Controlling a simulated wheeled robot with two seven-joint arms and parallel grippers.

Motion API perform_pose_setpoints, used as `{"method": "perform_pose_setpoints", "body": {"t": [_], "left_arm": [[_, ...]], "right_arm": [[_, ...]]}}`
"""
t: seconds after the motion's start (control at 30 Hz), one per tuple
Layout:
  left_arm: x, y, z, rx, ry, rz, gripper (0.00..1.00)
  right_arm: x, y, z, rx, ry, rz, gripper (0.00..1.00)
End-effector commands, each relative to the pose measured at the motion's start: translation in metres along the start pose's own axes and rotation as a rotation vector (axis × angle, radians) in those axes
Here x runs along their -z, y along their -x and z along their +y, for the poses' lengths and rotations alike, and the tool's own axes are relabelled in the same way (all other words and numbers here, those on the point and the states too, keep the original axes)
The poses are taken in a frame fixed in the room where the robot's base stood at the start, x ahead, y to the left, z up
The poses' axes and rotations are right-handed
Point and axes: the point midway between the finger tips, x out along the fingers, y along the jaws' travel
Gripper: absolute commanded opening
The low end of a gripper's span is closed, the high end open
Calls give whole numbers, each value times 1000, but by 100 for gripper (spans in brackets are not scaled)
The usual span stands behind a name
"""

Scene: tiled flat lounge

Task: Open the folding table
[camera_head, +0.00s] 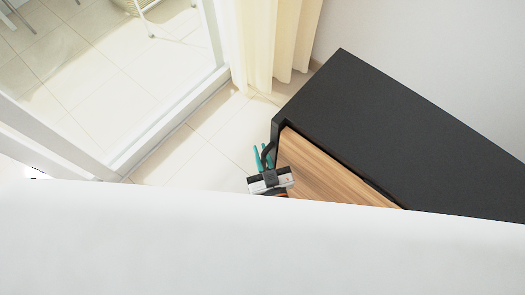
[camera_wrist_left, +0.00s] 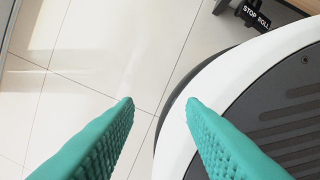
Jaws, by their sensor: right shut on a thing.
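A piece of furniture with a black top (camera_head: 385,125) and a wood-grain front panel (camera_head: 320,172), seemingly the folding table, stands at the right in the head view. My right gripper (camera_head: 263,147), with teal fingers, is at this corner and shut on the handle; the exact contact is small and partly hidden. My left gripper (camera_wrist_left: 160,102) is open and empty in the left wrist view, its teal fingers wide apart above the floor and my white-rimmed base.
A large white surface (camera_head: 200,240) fills the bottom of the head view and hides what lies below; I cannot tell what it is. A cream curtain (camera_head: 270,45) and glass door frame stand behind. A black part marked STOP ROLL (camera_wrist_left: 255,16) shows in the left wrist view. Tiled floor at left is clear.

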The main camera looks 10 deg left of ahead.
Motion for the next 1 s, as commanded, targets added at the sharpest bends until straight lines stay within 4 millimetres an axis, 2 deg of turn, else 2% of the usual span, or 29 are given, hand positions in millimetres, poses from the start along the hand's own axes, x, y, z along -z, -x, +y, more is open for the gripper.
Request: {"method": "perform_pose_setpoints", "body": {"t": [0.07,0.1,0.13,0.47,0.57,0.8,1.0], "left_arm": [[0,0,0,0,0,0,36],[0,0,0,0,0,1,36],[0,0,0,0,0,1,36],[0,1,0,0,0,0,36],[1,1,0,0,0,-6,36],[18,-6,0,0,-1,11,36],[19,-10,2,-2,-3,7,36]], "right_arm": [[3,3,5,-9,-3,9,0],[4,3,5,-9,-3,10,18],[4,3,6,-9,-3,10,22],[2,8,4,-6,-2,7,22],[2,22,4,-7,-2,9,22],[2,74,4,-8,-3,11,22],[2,108,4,-8,-3,10,22]]}}
